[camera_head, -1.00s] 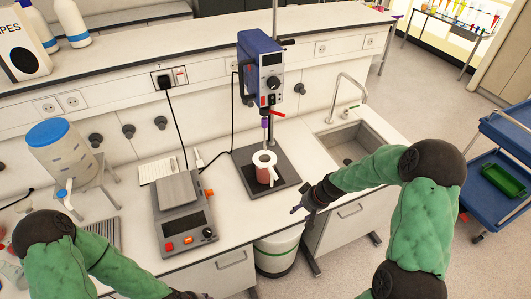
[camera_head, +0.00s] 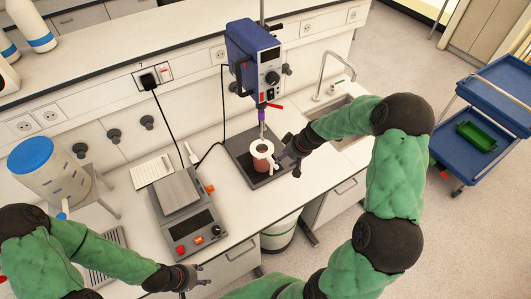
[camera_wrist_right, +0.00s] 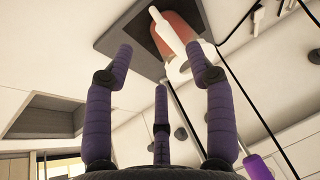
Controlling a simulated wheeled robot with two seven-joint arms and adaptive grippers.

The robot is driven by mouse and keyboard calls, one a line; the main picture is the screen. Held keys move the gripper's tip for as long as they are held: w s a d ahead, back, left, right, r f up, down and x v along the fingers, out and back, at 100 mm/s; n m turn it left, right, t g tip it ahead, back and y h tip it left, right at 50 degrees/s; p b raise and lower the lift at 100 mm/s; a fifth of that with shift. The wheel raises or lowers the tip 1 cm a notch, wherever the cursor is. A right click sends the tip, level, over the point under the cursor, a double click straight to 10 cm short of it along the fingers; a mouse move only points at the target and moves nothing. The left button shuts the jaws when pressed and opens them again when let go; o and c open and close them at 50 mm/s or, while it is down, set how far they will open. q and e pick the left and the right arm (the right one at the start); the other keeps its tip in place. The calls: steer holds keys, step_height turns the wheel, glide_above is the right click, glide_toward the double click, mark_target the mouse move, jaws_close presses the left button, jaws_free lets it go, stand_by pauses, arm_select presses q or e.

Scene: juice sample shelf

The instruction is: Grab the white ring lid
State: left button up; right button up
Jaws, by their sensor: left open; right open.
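The white ring lid (camera_head: 262,148) sits on top of a reddish cup (camera_head: 261,165) on the dark base plate of the blue overhead stirrer. In the right wrist view the white lid (camera_wrist_right: 176,68) and the reddish cup (camera_wrist_right: 178,32) show beyond the fingers. My right gripper (camera_head: 284,157) is close to the right side of the lid and cup. Its fingers are spread open and empty in the right wrist view (camera_wrist_right: 160,75). I cannot tell whether a finger touches the lid. My left gripper (camera_head: 203,278) is open and empty near the bench's front edge, below the scale.
The blue stirrer (camera_head: 254,60) stands over the cup, with its shaft close by. A scale (camera_head: 186,215) is to the left. A sink (camera_head: 335,112) lies to the right. A jar with a blue lid (camera_head: 40,175) stands at the far left.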

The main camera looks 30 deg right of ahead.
mark_target(266, 154)
steer(key=p+x, duration=0.1)
steer(key=x, duration=0.6)
steer(key=shift+w+a+r, duration=0.2)
steer(key=shift+w+a, duration=0.05)
steer(key=shift+w, duration=0.15)
jaws_close()
